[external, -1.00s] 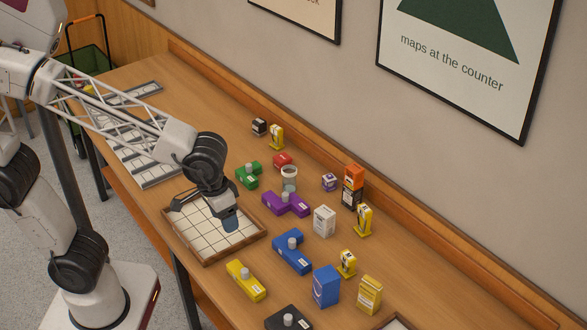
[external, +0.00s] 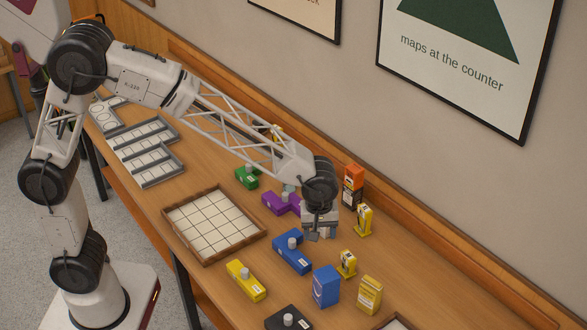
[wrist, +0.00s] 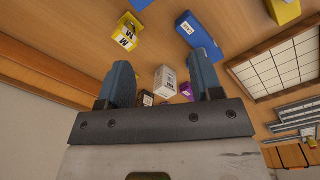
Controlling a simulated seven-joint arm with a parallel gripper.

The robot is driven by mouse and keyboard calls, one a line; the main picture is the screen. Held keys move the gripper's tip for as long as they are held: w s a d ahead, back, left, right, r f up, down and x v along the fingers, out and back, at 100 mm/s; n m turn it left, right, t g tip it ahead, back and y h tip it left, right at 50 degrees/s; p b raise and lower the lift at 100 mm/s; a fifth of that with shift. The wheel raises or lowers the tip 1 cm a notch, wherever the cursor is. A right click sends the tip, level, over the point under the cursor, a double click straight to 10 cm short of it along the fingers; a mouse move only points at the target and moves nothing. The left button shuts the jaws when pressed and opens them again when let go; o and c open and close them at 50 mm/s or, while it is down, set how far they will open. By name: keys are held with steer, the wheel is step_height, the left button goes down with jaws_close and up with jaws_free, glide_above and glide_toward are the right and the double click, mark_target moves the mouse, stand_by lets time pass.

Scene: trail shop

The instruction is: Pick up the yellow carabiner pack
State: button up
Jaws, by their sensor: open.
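Several yellow packs stand on the table, and I cannot tell for certain which is the carabiner pack. In the external view, two with dark and white labels stand right of my gripper: one farther back (external: 363,220) and one nearer (external: 347,264). A plain-shaped yellow box (external: 369,295) is in front. The wrist view shows a labelled yellow pack (wrist: 127,32) beyond the left finger. My gripper (external: 318,233) is open above the table, left of these packs. It also shows in the wrist view (wrist: 161,62), its fingers apart and a white box (wrist: 165,82) showing between them.
Blue (external: 292,252), purple (external: 284,203), and yellow (external: 246,281) blocks lie around my gripper. A blue box (external: 326,287) stands in front, and an orange-and-black stack (external: 353,186) behind. The gridded wooden tray (external: 214,224) is empty at left.

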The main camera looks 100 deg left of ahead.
mark_target(348, 255)
steer(key=w+a+f+n, duration=0.2)
steer(key=f, duration=0.1)
steer(key=w+a+f+n, duration=0.2)
steer(key=w+f, duration=0.1)
steer(key=f, duration=0.1)
steer(key=w+a+f+n, duration=0.1)
steer(key=w+a+f, duration=0.1)
steer(key=w+f, duration=0.1)
steer(key=shift+w+a+f+n+g, duration=0.2)
steer(key=shift+w+f+n+g, duration=0.1)
steer(key=shift+f+n, duration=0.1)
steer(key=shift+f, duration=0.1)
steer(key=shift+f, duration=1.2)
steer(key=shift+s+f, duration=0.1)
steer(key=shift+f, duration=2.5)
steer(key=shift+c, duration=0.4)
steer(key=c, duration=1)
